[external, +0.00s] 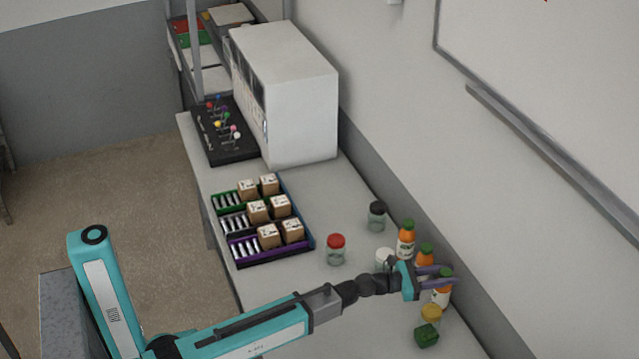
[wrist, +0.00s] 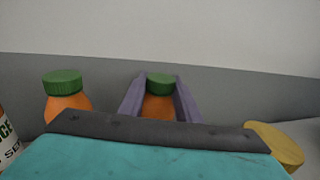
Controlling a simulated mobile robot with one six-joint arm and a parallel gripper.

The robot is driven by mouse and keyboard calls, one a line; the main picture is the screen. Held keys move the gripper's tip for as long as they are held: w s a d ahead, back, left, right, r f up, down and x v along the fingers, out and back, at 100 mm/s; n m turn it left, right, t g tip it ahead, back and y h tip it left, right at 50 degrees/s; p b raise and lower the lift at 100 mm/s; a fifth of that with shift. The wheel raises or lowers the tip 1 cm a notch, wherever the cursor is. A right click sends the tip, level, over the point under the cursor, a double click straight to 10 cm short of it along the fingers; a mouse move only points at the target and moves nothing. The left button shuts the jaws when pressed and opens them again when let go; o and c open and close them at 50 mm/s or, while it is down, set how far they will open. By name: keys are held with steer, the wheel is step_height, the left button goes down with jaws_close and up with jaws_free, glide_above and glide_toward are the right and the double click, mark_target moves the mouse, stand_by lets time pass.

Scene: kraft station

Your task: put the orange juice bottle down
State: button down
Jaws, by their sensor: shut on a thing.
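My gripper (external: 436,276) reaches over the right side of the table, near the wall. Its purple fingers are shut on an orange juice bottle (external: 441,292) with a green cap. In the wrist view the held bottle (wrist: 159,103) stands upright between the two fingers (wrist: 160,100), its lower part hidden by the gripper body. Two similar bottles stand in a row behind it, one close by (external: 425,256) and one farther back (external: 405,240). The nearer one shows at the left of the wrist view (wrist: 66,97). I cannot tell whether the held bottle touches the table.
A white-lidded jar (external: 385,257), red-lidded jar (external: 336,249) and black-lidded jar (external: 377,216) stand left. A tray of boxes (external: 274,258) lies farther left. The wall is close behind.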

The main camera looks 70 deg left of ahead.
steer(key=shift+f, duration=0.15)
steer(key=c, duration=1.3)
jaws_free()
steer(key=shift+s+r, duration=0.1)
steer(key=shift+r, duration=0.1)
steer(key=p+v, duration=0.2)
steer(key=v, duration=0.4)
steer(key=shift+s, duration=0.15)
steer(key=p+v, duration=0.1)
steer(key=p, duration=0.2)
steer(key=shift+s+a, duration=0.1)
steer(key=shift+s, duration=0.15)
